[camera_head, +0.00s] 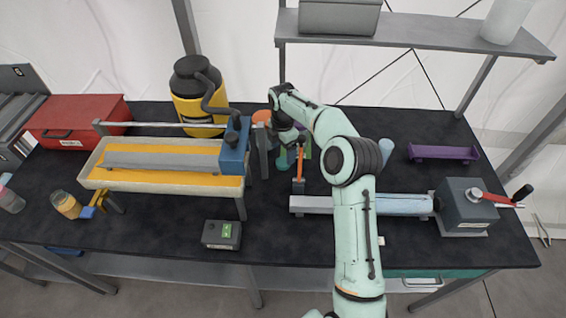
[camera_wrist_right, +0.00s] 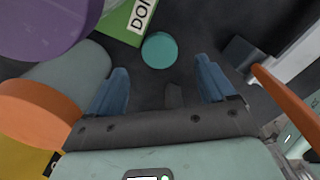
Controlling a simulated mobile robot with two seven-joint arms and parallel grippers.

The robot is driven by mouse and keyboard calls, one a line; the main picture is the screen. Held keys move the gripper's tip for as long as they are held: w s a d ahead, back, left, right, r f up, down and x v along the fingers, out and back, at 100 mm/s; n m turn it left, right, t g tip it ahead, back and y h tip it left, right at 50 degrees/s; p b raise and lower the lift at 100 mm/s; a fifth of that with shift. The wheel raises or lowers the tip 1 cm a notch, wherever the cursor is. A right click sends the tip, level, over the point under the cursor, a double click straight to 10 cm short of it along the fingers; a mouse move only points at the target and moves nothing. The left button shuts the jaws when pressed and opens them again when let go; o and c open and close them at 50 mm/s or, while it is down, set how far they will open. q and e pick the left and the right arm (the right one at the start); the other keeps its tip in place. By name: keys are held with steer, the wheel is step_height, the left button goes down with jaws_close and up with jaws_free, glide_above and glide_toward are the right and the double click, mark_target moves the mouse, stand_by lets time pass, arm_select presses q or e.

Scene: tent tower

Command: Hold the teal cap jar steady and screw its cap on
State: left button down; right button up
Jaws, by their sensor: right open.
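A small round teal cap (camera_wrist_right: 160,50) lies on the dark bench top in the right wrist view, ahead of and between my right fingers. It shows in the head view as a teal spot (camera_head: 282,164) below my right gripper (camera_head: 287,147). The right gripper (camera_wrist_right: 160,90) is open, with its two blue fingers apart and nothing between them. An uncapped-looking clear jar (camera_head: 66,205) with orange-yellow content stands at the bench's left. Another clear jar (camera_head: 11,200) stands at the left edge; I cannot tell which belongs to the teal cap. My left gripper is out of view.
A green box (camera_wrist_right: 125,20), a purple round object (camera_wrist_right: 45,25) and an orange disc (camera_wrist_right: 35,112) crowd the right gripper. An orange-handled tool (camera_head: 299,166) stands close by. A yellow-and-grey trough (camera_head: 165,175) fills the left bench. The front middle around a small grey box (camera_head: 221,234) is mostly clear.

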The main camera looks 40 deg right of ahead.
mark_target(284, 161)
steer(key=f, duration=0.5)
steer(key=shift+d+f, duration=0.1)
steer(key=shift+d, duration=0.15)
steer(key=c, duration=1.1)
